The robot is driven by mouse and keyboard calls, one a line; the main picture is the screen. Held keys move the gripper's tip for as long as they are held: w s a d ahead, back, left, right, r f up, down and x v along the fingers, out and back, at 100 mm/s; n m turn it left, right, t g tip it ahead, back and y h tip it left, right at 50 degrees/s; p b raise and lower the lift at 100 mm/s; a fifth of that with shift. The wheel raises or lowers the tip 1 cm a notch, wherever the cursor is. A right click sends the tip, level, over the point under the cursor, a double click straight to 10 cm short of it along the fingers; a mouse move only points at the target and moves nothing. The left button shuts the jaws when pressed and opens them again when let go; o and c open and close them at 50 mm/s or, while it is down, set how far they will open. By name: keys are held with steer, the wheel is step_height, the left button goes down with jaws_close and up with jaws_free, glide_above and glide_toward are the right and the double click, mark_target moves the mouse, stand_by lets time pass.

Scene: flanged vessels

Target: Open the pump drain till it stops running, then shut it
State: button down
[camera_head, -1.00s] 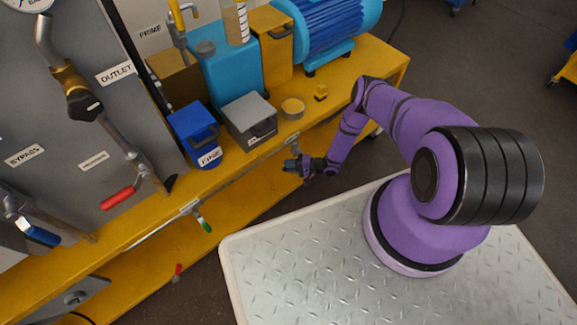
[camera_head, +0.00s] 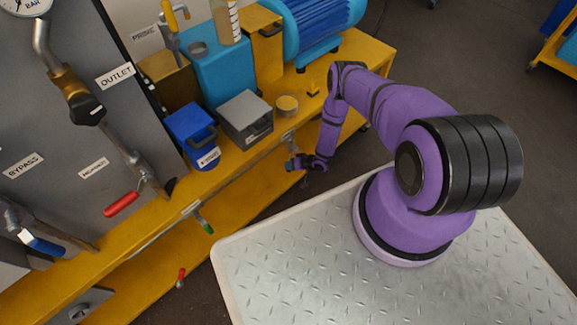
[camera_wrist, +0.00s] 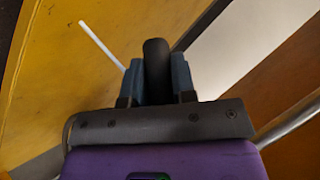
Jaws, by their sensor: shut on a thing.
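My gripper (camera_head: 293,165) is low at the front edge of the yellow bench, below a small pale tag whose print is too small to read. In the wrist view my gripper (camera_wrist: 157,82) is shut on a black rounded handle (camera_wrist: 156,58), which stands upright between the two blue-grey fingers. The handle's lower part is hidden by the gripper. I cannot read any label that names it as the pump drain. A thin white rod (camera_wrist: 102,46) slants beside the fingers. The blue pump motor (camera_head: 315,22) is on the bench above. No running liquid can be made out.
The yellow bench (camera_head: 245,165) carries a blue bin (camera_head: 190,125), a grey box (camera_head: 246,112) and a yellow round tin (camera_head: 287,103). Other valve handles are red (camera_head: 121,204), green (camera_head: 208,228) and blue (camera_head: 42,245).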

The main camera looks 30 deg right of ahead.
steer(key=shift+w+d+f+n+t+h, duration=0.3)
steer(key=shift+d+n+h, duration=0.25)
steer(key=shift+d+h, duration=0.35)
steer(key=shift+w+d+f+n+t+h, duration=0.15)
steer(key=shift+d+f+n+t+h, duration=0.15)
steer(key=shift+d+n+h, duration=0.55)
steer(key=shift+w+d+f+n+t+h, duration=0.25)
steer(key=shift+d+h, duration=0.4)
steer(key=shift+h, duration=0.6)
steer(key=shift+d, duration=0.1)
steer(key=c, duration=0.9)
jaws_free()
steer(key=shift+c, duration=0.2)
steer(key=v, duration=1)
steer(key=shift+s+r, duration=0.25)
steer(key=shift+s, duration=0.05)
